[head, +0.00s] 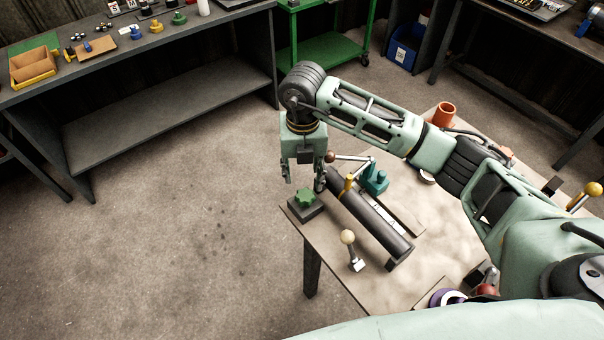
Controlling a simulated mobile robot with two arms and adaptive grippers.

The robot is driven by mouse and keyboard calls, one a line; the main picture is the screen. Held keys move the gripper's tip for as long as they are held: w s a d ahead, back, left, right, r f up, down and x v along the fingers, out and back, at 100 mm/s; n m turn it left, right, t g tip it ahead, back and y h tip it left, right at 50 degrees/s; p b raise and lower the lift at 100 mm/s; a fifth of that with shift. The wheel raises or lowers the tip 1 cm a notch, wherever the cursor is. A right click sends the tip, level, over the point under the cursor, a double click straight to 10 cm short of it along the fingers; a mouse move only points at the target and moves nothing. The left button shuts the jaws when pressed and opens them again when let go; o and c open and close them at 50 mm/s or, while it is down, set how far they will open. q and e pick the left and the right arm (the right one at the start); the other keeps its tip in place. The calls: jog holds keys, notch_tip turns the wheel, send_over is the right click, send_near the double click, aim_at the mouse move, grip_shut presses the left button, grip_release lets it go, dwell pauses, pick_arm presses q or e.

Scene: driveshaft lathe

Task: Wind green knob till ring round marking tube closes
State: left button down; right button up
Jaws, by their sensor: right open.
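The green knob (306,197) is star-shaped and sits on a dark block at the left corner of the work table. A dark tube (372,222) lies along the table to the right of the knob, with a yellow ring (349,184) near its far end. I cannot tell whether this ring is closed. My right gripper (304,186) hangs down, open and empty, just above and behind the knob. I cannot tell whether its fingers touch the knob. My left gripper is not in view.
On the table (355,285), a lever with a cream ball (348,237) stands in front of the tube. A teal clamp (376,180) and an orange cup (444,114) are behind it. A long bench (150,60) stands at the back left. The floor on the left is clear.

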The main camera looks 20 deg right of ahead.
aim_at(303, 195)
jog(key=shift+f, duration=0.35)
jog(key=f+p, duration=0.1)
jog(key=f, duration=0.1)
jog(key=s+f+p, duration=0.1)
jog(key=f, duration=0.1)
jog(key=shift+s+a+f, duration=0.15)
jog(key=shift+a+f, duration=0.05)
jog(key=shift+w+f+p, duration=0.25)
jog(key=shift+f+p, duration=0.05)
jog(key=shift+f, duration=0.8)
jog(key=c, duration=0.9)
jog(key=shift+c, duration=0.7)
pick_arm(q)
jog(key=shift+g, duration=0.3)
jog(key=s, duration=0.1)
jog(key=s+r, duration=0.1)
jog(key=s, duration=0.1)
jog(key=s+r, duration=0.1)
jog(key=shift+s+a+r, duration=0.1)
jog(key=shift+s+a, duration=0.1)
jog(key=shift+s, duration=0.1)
